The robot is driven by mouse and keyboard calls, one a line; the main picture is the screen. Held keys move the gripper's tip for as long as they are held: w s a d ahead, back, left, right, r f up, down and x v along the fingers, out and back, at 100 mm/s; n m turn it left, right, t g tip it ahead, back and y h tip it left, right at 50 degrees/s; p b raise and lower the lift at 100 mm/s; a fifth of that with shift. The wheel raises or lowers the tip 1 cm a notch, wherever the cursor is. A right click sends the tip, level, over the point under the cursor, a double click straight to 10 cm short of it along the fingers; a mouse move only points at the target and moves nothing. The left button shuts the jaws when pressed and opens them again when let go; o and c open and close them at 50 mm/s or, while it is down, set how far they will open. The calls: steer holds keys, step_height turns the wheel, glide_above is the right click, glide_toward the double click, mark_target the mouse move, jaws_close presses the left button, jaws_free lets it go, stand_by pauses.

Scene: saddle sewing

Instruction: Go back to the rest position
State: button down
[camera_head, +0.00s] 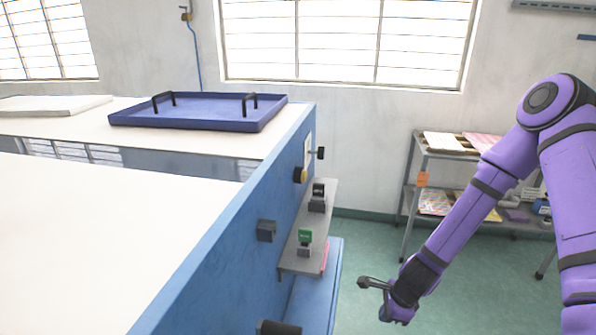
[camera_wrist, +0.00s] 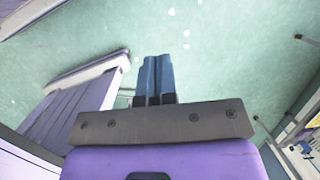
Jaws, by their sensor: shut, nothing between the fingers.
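My gripper (camera_head: 364,283) hangs at the end of my purple arm, in the lower right of the head view. It is over the green floor, to the right of the blue machine's side, and touches nothing that I can see. In the wrist view the two blue-grey fingers (camera_wrist: 158,78) lie side by side, shut, with nothing between them. The floor shows beyond the fingertips.
A blue machine (camera_head: 215,245) with a white top fills the left; a blue tray (camera_head: 200,112) with black handles lies on a white surface behind. A small shelf (camera_head: 318,232) juts from its side. A grey rack (camera_head: 415,170) stands at the back right. Open floor lies between.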

step_height(320, 180, up, 29)
steer(key=d+n+t+h, duration=0.1)
steer(key=d+n+t, duration=0.1)
steer(key=n, duration=1)
steer(key=s+d+r+n+t+h, duration=0.1)
steer(key=s+d+r+n, duration=0.3)
steer(key=s+r, duration=1.5)
steer(key=s+n, duration=0.1)
steer(key=n, duration=0.2)
steer(key=shift+r+n+t+h, duration=0.2)
steer(key=shift+n+t+h, duration=0.1)
steer(key=shift+n+t, duration=0.1)
